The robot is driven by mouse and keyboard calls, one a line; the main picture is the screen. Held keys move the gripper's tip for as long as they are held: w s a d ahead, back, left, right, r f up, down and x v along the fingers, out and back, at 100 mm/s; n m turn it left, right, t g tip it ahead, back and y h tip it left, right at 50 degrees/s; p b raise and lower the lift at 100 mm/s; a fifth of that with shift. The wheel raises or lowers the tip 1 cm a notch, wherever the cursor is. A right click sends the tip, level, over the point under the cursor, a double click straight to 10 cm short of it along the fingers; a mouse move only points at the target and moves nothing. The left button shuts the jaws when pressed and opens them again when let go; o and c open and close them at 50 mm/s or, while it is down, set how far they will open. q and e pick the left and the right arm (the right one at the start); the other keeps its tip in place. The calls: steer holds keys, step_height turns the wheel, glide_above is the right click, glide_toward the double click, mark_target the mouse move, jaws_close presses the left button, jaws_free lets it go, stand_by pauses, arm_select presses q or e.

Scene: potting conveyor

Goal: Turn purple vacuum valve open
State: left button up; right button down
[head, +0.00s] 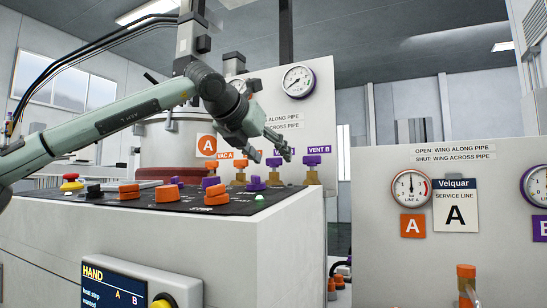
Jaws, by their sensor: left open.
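A row of small valves with coloured wings on brass bodies stands at the back of the machine. A purple-winged valve (274,162) is just below my left gripper, and its label is mostly hidden by the fingers. Another purple-winged valve (312,161) to its right sits under the label VENT B. An orange-winged valve (240,164) is to the left, near the label VAC A. My left gripper (272,150) is open and empty, with its fingers in front of the valve row. I cannot tell whether it touches a valve. My right gripper is out of view.
A dark control panel (150,199) with orange, purple and red knobs lies below the arm. A gauge (298,82) is on the board behind. At right, a grey panel (375,225) carries gauges, a service line A sign and text: open, wing along pipe; shut, wing across pipe.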

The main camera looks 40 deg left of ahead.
arm_select(q)
steer(key=shift+x, duration=1)
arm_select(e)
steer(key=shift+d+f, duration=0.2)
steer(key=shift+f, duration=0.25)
arm_select(q)
steer(key=shift+c, duration=0.5)
